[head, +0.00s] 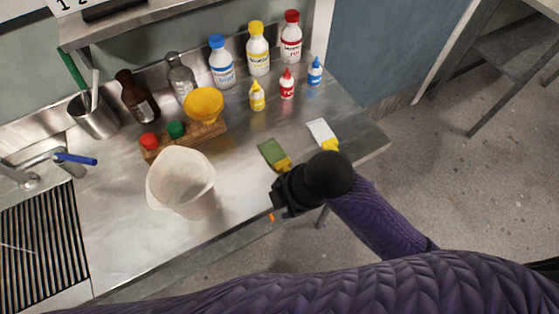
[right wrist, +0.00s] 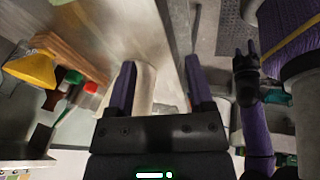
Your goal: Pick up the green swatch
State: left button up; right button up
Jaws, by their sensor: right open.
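The green swatch (head: 271,152) lies flat on the steel counter, with a yellow piece at its lower right end. My right gripper (head: 274,204) is just below and right of it in the head view, apart from it and partly hidden by its own wrist. In the right wrist view its two fingers (right wrist: 160,88) are spread with nothing held, and the white bucket shows beyond them. I cannot make out the green swatch there. My left gripper (right wrist: 245,52) appears small and dark at the right of the wrist view; its jaw gap is unclear.
A white swatch (head: 321,132) lies right of the green one. A white bucket (head: 181,178) stands to the left. Small squeeze bottles (head: 287,84) and larger bottles (head: 257,48) stand behind, beside a wooden rack (head: 206,135) and yellow funnel (head: 203,103). The counter's front edge is close.

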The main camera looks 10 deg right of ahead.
aim_at(284, 167)
jog(key=w+d+r+n+g+h, duration=0.1)
jog(key=w+d+n+h, duration=0.15)
jog(key=n, duration=0.75)
jog(key=w+d+r+n+g+h, duration=0.1)
jog(key=w+d+r+n, duration=0.15)
jog(key=n, duration=0.65)
jog(key=shift+n, duration=0.4)
jog(key=f, duration=0.3)
jog(key=f+b, duration=0.1)
jog(key=f, duration=0.3)
jog(key=s+f+b, duration=0.1)
jog(key=f, duration=0.2)
jog(key=shift+f, duration=0.4)
jog(key=shift+r, duration=0.1)
jog(key=c, duration=0.8)
grip_shut()
